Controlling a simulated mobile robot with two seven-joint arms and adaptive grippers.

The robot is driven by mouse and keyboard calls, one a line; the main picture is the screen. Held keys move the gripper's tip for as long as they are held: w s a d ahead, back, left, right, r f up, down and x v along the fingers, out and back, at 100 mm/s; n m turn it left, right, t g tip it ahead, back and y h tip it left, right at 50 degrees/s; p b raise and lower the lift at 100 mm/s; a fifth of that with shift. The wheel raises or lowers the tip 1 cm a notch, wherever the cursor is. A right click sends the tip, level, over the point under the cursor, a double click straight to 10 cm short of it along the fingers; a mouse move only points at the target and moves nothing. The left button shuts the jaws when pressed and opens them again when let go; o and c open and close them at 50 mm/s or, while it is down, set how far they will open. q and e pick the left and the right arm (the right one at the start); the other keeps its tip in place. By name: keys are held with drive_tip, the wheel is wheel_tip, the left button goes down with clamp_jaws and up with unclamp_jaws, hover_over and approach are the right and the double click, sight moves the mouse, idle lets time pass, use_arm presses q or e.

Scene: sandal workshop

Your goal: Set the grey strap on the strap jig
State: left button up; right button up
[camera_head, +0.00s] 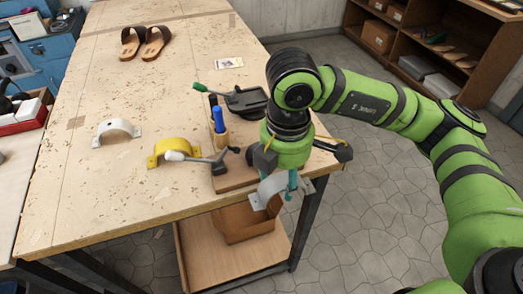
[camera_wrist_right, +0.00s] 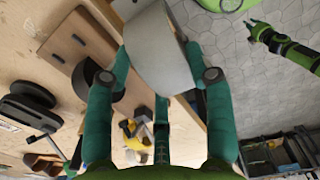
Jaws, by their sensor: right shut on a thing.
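My right gripper (camera_head: 272,172) is shut on the grey strap (camera_head: 270,189), a curved band with pale end tabs, at the table's near right corner. In the right wrist view the strap (camera_wrist_right: 160,50) sits between the green fingers. A wooden board (camera_head: 232,180) lies under and beside the gripper, carrying a dark clamp with a pale handle (camera_head: 176,156); it looks like the strap jig, but my gripper hides much of it. The board (camera_wrist_right: 75,48) also shows in the right wrist view. My left gripper (camera_wrist_right: 257,30) appears small there, its opening unclear.
A yellow strap (camera_head: 172,148) and a white strap (camera_head: 117,130) stand left on the table. A black tool with a green handle (camera_head: 245,100) and a blue-handled tool (camera_head: 219,120) stand close behind the gripper. Sandals (camera_head: 146,42) lie far back. A cardboard box (camera_head: 243,222) sits below.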

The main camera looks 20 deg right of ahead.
drive_tip(key=w+p, duration=0.1)
drive_tip(key=w, duration=0.3)
drive_tip(key=w+p, duration=0.1)
drive_tip(key=w, duration=0.3)
drive_tip(key=shift+w+a+r+p, duration=0.15)
drive_tip(key=shift+p, duration=0.15)
drive_tip(key=shift+w+r+p, duration=0.1)
drive_tip(key=shift+w+p, duration=0.35)
drive_tip(key=shift+w, duration=0.75)
drive_tip(key=shift+w+f+p, duration=0.4)
drive_tip(key=shift+f+p, duration=0.15)
drive_tip(key=shift+f, duration=0.4)
drive_tip(key=shift+s, duration=0.1)
drive_tip(key=shift+f+b, duration=0.25)
drive_tip(key=shift+b, duration=0.1)
drive_tip(key=o, duration=0.9)
drive_tip(key=shift+r, duration=0.1)
drive_tip(key=shift+o, duration=0.2)
